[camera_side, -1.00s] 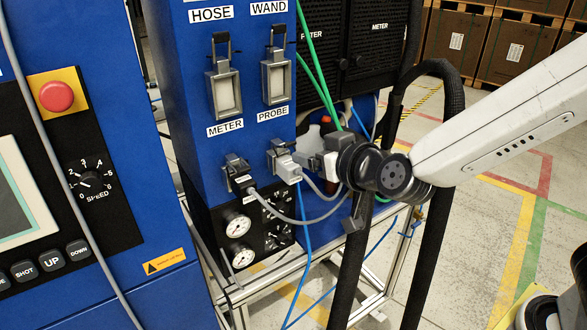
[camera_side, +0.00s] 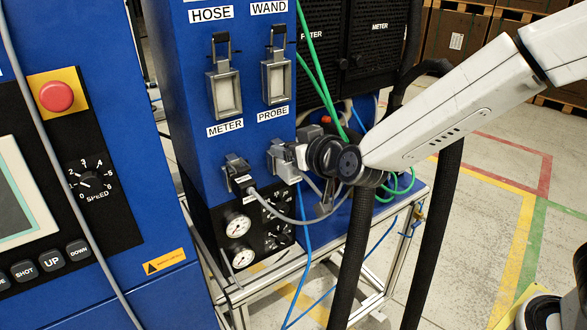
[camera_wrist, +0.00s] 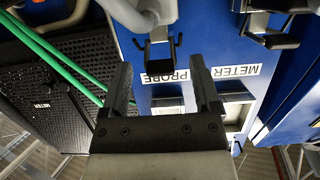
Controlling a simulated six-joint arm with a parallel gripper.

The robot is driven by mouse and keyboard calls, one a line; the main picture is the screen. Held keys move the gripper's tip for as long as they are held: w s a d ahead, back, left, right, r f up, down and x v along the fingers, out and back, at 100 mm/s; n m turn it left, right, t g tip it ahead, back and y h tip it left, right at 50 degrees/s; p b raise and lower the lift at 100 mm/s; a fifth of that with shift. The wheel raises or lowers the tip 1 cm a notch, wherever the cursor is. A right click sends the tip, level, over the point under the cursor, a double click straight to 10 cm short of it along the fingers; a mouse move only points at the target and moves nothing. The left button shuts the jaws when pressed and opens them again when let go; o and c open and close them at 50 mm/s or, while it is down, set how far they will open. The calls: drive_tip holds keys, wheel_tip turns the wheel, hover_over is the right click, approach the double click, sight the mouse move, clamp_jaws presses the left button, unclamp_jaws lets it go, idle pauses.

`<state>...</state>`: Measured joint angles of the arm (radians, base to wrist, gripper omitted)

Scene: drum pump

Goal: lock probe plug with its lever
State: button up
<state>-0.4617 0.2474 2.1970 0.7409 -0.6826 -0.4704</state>
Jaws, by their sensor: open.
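The grey probe plug (camera_side: 289,168) sits at the PROBE socket below its label, with a cable running from it. In the wrist view the plug (camera_wrist: 150,12) is at the top edge, upside down, and the dark forked lever (camera_wrist: 158,45) shows just below it. My gripper (camera_wrist: 160,62) is open and empty, its two fingers pointing at the lever area with the PROBE label between them. In the side view my gripper (camera_side: 302,153) is close to the right of the plug and partly covers it. I cannot tell whether a finger touches the lever.
The METER socket (camera_side: 238,172) with its own plug is just left; its latch (camera_wrist: 270,35) shows in the wrist view. Green hoses (camera_side: 316,70) hang behind my gripper, and thick black hoses (camera_side: 356,250) hang below. Open floor lies to the right.

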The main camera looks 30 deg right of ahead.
drive_tip(key=c, duration=0.8)
drive_tip(key=shift+s+f+t, duration=0.1)
drive_tip(key=shift+f+t, duration=0.4)
drive_tip(key=shift+t, duration=0.5)
drive_tip(key=shift+s+f+t, duration=0.1)
drive_tip(key=shift+f+t, duration=0.35)
drive_tip(key=shift+t, duration=0.55)
idle(0.5)
drive_tip(key=o, duration=0.9)
drive_tip(key=shift+s, duration=0.1)
drive_tip(key=shift+s+r, duration=0.35)
drive_tip(key=shift+s, duration=1.3)
drive_tip(key=shift+s+r, duration=0.3)
drive_tip(key=shift+s, duration=1.35)
drive_tip(key=shift+s+r, duration=0.35)
drive_tip(key=shift+s, duration=1.3)
